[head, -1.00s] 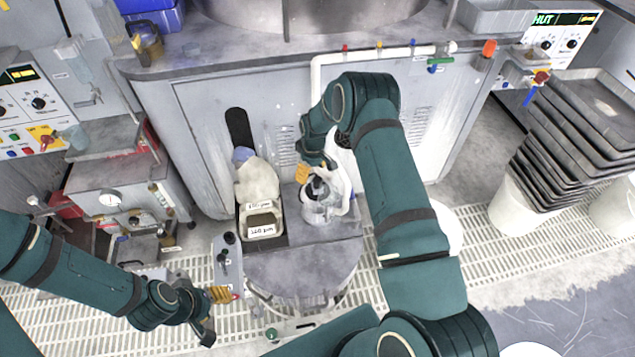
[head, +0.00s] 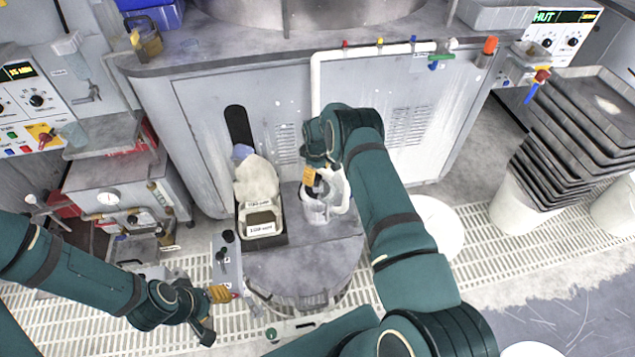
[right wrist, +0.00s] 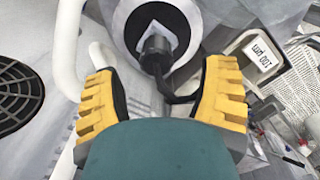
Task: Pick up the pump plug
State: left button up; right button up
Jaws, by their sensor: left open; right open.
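In the right wrist view, a black plug-like piece with a dark cord (right wrist: 156,52) sits at the top of a round black and white part, and I take it for the pump plug. My right gripper (right wrist: 162,82) is open, its yellow-padded fingers on either side of this piece and its cord, with gaps on both sides. In the head view my right gripper (head: 312,176) is over a clear jug-like vessel (head: 316,211) on the grey round-fronted stand; it partly hides the vessel's top, and the plug is not clear there. My left gripper (head: 214,312) is open and empty at the lower left.
A dark tray with labelled pale containers (head: 262,222) stands just left of the vessel. A white pipe (head: 316,85) runs down the cabinet behind. Stacked dark trays (head: 575,140) stand at the right. The stand's front surface (head: 300,265) is clear.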

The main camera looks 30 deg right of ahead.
aim_at(318, 177)
jog(key=f, duration=0.3)
jog(key=f+b, duration=0.1)
jog(key=f, duration=0.1)
jog(key=shift+d, duration=0.25)
grip_shut()
